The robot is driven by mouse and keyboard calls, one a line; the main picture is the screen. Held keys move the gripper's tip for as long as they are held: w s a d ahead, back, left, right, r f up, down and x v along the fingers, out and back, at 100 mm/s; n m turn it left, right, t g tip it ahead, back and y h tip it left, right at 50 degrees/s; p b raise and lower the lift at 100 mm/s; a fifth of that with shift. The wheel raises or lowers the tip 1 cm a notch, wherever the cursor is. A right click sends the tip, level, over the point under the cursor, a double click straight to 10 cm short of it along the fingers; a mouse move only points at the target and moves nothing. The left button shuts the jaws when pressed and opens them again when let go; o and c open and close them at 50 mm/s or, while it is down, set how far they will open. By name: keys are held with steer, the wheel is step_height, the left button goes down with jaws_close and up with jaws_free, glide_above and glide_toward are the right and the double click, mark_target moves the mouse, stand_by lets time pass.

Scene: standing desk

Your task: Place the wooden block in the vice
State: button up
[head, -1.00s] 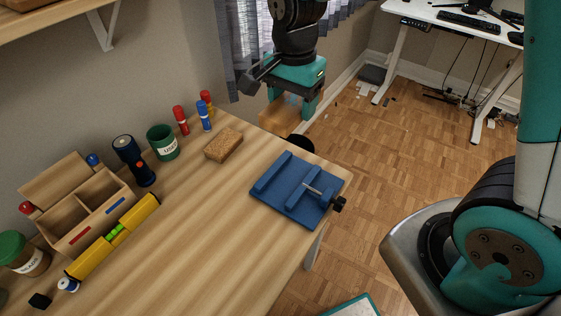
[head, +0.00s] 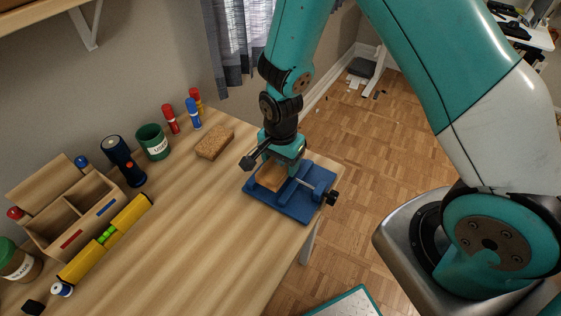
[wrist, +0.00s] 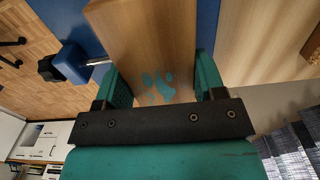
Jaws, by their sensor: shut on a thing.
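The wooden block (head: 269,178) is held by my gripper (head: 279,166) over the left part of the blue vice (head: 298,208) in the head view. In the wrist view the block (wrist: 150,42) lies between the two teal fingers of my gripper (wrist: 162,88), which is shut on it. A teal mark shows on the block's face. The block covers much of the vice's left jaw and the gap beside it; I cannot tell whether it rests on the vice's base. The vice's screw and black knob (head: 332,197) point right.
A cork-coloured sponge (head: 214,142), a green cup (head: 153,142), red and blue markers and a flashlight (head: 124,160) stand left of the vice. A wooden organizer (head: 75,216) and yellow level (head: 106,239) are further left. The desk's (head: 205,235) front middle is clear.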

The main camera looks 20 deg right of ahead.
steer(key=shift+f, duration=0.3)
steer(key=shift+f+b, duration=0.4)
steer(key=shift+f, duration=0.15)
steer(key=shift+f, duration=0.1)
steer(key=o, duration=1.1)
